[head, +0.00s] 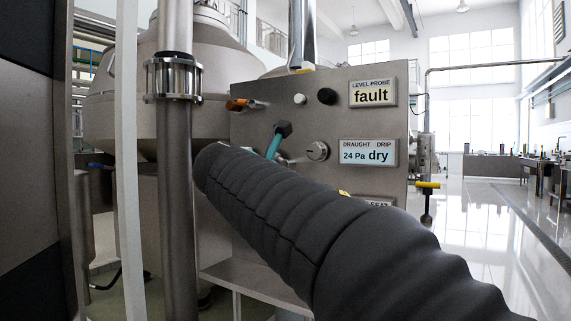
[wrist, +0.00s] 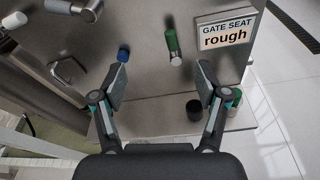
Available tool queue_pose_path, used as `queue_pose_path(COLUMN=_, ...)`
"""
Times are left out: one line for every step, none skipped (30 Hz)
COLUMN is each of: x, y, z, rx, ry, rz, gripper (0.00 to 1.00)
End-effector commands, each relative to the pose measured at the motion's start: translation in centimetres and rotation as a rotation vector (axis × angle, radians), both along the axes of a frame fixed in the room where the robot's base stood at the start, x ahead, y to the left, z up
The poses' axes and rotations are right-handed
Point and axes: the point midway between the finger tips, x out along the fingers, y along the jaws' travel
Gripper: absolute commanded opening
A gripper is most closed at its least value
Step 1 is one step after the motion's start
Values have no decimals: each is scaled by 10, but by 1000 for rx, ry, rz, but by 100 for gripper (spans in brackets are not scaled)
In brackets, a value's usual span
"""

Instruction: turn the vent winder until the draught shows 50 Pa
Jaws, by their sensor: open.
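The readout plate (head: 367,152) on the grey panel shows draught 24 Pa and drip dry in the head view. I cannot tell for sure which fitting is the vent winder. In the wrist view my gripper (wrist: 162,84) is open and empty. A blue-capped fitting (wrist: 123,54) shows near its left finger and a green handle (wrist: 172,40) lies beyond the gap between the fingers. My dark arm hides the lower panel in the head view.
The panel (head: 250,105) also carries an orange-ended lever (head: 240,104), a white button (head: 299,99), a black knob (head: 327,96) and a level probe sign (head: 372,93) reading fault. The gate seat sign (wrist: 228,30) reads rough. A steel pipe (head: 175,190) stands left. Open floor lies right.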

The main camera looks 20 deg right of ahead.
Motion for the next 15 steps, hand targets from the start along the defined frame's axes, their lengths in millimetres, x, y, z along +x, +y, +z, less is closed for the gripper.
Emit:
queue_pose_path(x=11, y=3, z=13, rx=-90, ry=28, rz=3, gripper=74)
queue_pose_path(x=14, y=4, z=22, rx=-142, ry=44, rz=2, gripper=74)
queue_pose_path(x=19, y=6, z=32, rx=-202, ry=65, rz=-1, gripper=74)
queue_pose_path(x=21, y=7, z=39, rx=-240, ry=77, rz=-3, gripper=74)
queue_pose_path(x=23, y=7, z=44, rx=-271, ry=88, rz=-5, gripper=74)
queue_pose_path(x=25, y=8, z=49, rx=-304, ry=100, rz=-9, gripper=74)
queue_pose_path(x=26, y=8, z=53, rx=-323, ry=106, rz=-11, gripper=74)
queue_pose_path(x=27, y=8, z=55, rx=-335, ry=112, rz=-13, gripper=74)
queue_pose_path(x=29, y=7, z=57, rx=-349, ry=117, rz=-17, gripper=74)
queue_pose_path(x=30, y=6, z=58, rx=-354, ry=119, rz=-17, gripper=74)
queue_pose_path(x=31, y=4, z=59, rx=-357, ry=120, rz=-18, gripper=74)
queue_pose_path(x=34, y=1, z=59, rx=-358, ry=121, rz=-20, gripper=74)
queue_pose_path(x=36, y=-2, z=59, rx=-357, ry=122, rz=-21, gripper=74)
queue_pose_path(x=38, y=-6, z=58, rx=-356, ry=121, rz=-21, gripper=74)
queue_pose_path(x=42, y=-11, z=58, rx=-356, ry=122, rz=-21, gripper=74)
